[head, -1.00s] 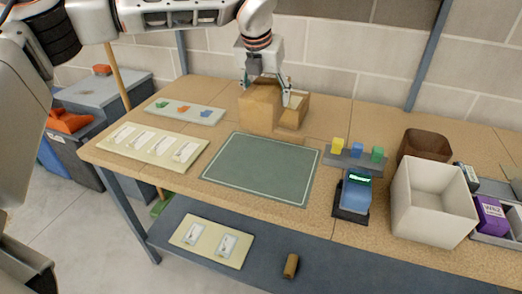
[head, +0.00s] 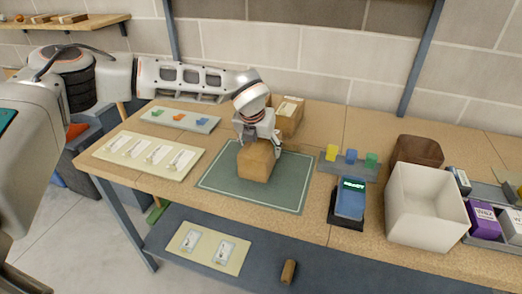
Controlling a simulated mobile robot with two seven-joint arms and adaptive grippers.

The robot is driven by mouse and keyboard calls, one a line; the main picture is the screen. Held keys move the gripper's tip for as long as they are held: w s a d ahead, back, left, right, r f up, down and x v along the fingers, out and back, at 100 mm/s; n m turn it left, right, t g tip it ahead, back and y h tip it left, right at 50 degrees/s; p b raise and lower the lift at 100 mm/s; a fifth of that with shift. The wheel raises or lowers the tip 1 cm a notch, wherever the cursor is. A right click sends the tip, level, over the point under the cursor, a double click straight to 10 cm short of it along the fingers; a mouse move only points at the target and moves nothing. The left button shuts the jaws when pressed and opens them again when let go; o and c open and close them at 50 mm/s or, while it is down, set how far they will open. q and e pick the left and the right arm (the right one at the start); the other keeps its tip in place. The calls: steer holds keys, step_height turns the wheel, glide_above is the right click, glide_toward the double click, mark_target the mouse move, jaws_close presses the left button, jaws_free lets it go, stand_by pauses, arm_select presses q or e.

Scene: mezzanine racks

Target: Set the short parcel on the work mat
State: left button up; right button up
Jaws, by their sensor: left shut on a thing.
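The short parcel (head: 255,163), a brown cardboard block, is in my left gripper (head: 260,143), over the back middle of the work mat. The gripper is shut on its upper part, coming from behind and above. I cannot tell whether the parcel's underside touches the mat. The work mat (head: 230,190) is dark green with a pale border line and lies flat on the table; the parcel hides part of it. My right gripper is not in view.
An open cardboard box (head: 290,124) stands behind the mat. Card boards (head: 150,150) and a tray of coloured pieces (head: 180,119) lie left. A blue device (head: 350,200), coloured blocks (head: 350,158) and a white bin (head: 425,205) stand right. The mat's front is clear.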

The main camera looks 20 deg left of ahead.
arm_select(q)
steer(key=shift+f, duration=0.6)
steer(key=shift+f, duration=0.2)
steer(key=o, duration=1.7)
